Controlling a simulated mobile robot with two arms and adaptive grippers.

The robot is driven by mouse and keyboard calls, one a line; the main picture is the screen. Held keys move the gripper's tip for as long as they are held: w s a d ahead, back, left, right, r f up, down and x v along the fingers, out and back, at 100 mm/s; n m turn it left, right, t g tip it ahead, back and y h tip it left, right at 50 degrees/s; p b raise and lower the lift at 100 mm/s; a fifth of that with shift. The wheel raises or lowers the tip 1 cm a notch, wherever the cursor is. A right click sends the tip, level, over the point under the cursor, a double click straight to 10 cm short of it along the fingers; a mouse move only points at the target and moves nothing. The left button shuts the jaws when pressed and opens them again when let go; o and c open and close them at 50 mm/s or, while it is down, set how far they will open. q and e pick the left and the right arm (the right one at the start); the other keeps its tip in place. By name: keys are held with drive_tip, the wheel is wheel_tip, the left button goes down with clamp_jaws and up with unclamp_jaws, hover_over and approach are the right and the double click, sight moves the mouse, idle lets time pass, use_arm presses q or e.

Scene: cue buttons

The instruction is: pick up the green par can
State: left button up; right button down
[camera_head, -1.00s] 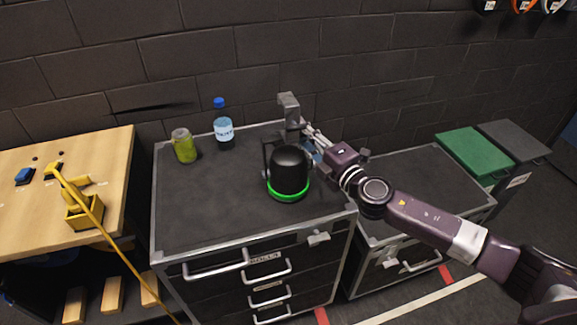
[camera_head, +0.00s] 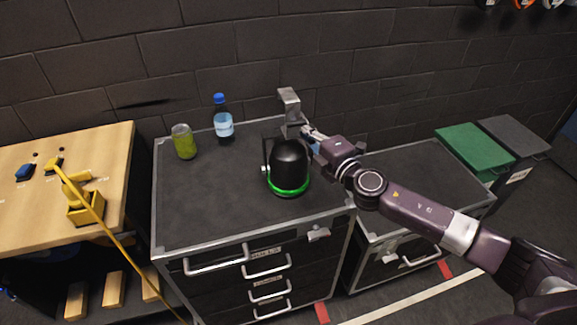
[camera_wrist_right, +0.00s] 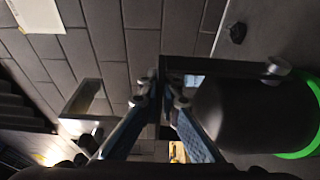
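The green par can (camera_head: 288,162) is a black cylinder with a glowing green ring at its lower end. It stands on the black-topped drawer case, with a dark bracket and grey clamp (camera_head: 289,98) at its back. In the right wrist view, the can (camera_wrist_right: 240,115) is at the right, with its green ring at the edge. My right gripper (camera_head: 306,130) reaches in from the right behind the can. In the wrist view, the fingers (camera_wrist_right: 163,92) converge on the thin dark bracket and look shut on it. The exact contact is partly hidden. My left gripper is not in view.
The case top (camera_head: 205,200) is clear at the front left. A wooden table (camera_head: 115,165) is at the left, a lower case (camera_head: 415,175) at the right. A brick wall stands behind.

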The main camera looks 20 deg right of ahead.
drive_tip(key=shift+w+r, duration=0.1)
drive_tip(key=shift+r, duration=0.15)
